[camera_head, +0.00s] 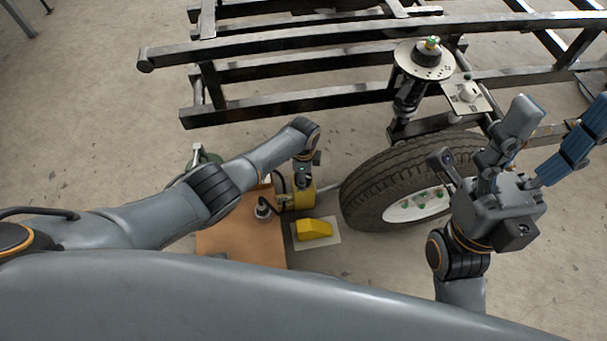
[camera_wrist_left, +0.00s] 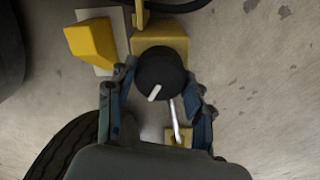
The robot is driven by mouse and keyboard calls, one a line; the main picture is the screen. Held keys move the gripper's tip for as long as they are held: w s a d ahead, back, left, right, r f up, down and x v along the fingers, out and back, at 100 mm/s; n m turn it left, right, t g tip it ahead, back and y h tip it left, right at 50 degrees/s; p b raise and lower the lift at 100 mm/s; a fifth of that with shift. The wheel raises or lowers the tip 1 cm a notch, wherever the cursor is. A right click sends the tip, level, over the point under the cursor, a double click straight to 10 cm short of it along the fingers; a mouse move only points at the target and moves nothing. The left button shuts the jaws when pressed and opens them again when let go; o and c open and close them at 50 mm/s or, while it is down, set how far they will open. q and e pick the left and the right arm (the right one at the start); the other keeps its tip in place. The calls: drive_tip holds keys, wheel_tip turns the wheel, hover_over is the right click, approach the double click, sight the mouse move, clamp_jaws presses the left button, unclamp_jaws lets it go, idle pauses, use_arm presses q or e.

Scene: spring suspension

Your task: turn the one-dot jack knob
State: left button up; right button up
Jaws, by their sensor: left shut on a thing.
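A round black knob (camera_wrist_left: 161,68) with a white pointer mark sits on a yellow jack body (camera_wrist_left: 160,37) in the left wrist view. The pointer slants toward the lower left of that view. The fingers of my left gripper (camera_wrist_left: 159,82) stand on both sides of the knob and are shut on it. I cannot make out any dots. In the head view, my left gripper (camera_head: 303,172) is over the yellow jack (camera_head: 301,197), and the knob is hidden there. My right gripper (camera_head: 535,135) is open and empty, with fingers spread, to the right of the tyre.
A tyre (camera_head: 375,180) stands right of the jack, below a dark metal frame (camera_head: 300,35) and a spring strut (camera_head: 408,95). A yellow wedge (camera_head: 314,229) sits on a pale plate beside a brown board (camera_head: 235,240). A metal rod (camera_wrist_left: 176,120) extends from the jack.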

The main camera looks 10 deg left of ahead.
use_arm(q)
drive_tip(key=m, duration=0.6)
drive_tip(key=shift+s, duration=0.1)
drive_tip(key=m+b, duration=0.1)
drive_tip(key=m, duration=0.5)
drive_tip(key=shift+m, duration=0.4)
drive_tip(key=o, duration=1.1)
drive_tip(key=shift+o, duration=0.4)
drive_tip(key=shift+r, duration=0.4)
wheel_tip(320, 180, up, 11)
